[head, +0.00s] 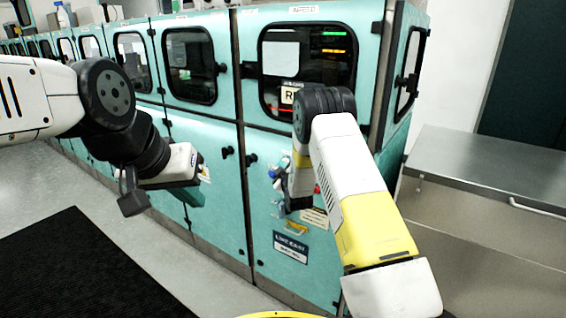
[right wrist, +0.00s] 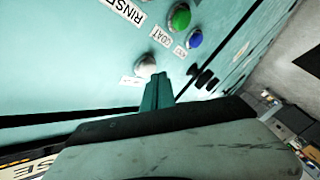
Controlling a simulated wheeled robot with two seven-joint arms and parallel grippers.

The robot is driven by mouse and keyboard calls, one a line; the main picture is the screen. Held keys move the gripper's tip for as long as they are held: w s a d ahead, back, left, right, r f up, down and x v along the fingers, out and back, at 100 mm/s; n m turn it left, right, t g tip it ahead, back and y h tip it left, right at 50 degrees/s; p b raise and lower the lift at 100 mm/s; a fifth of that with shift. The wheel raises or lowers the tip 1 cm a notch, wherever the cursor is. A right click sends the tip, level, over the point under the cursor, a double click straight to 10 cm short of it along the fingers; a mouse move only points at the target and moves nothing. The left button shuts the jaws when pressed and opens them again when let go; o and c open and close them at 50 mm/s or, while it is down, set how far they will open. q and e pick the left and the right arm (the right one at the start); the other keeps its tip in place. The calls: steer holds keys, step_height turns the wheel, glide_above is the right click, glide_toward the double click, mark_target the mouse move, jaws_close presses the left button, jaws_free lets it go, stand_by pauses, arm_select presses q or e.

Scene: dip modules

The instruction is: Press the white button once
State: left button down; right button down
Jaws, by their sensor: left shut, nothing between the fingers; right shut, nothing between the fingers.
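The white button (right wrist: 146,65) is a round knob on the teal panel in the right wrist view, with a small white label beside it. My right gripper (right wrist: 160,80) is shut and empty. Its dark teal fingertips appear just beside the white button, close to the panel; I cannot tell if they touch it. In the head view my right arm covers part of the button area, and the white button cannot be made out there. My left gripper (head: 193,197) is shut and empty, in front of the cabinets to the left.
A green button (right wrist: 180,17) and a blue button (right wrist: 194,38) sit near the white one, with labels between. A row of teal cabinets (head: 205,225) runs to the left. A metal cabinet (head: 490,160) stands at right. A black mat (head: 80,270) lies on the floor.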

steer(key=shift+w+d, duration=0.3)
steer(key=shift+w, duration=0.05)
stand_by(0.5)
stand_by(0.3)
steer(key=shift+s+a, duration=0.5)
steer(key=shift+s, duration=0.2)
steer(key=s+a, duration=0.1)
steer(key=s, duration=0.1)
steer(key=s+a, duration=0.2)
stand_by(0.3)
stand_by(0.5)
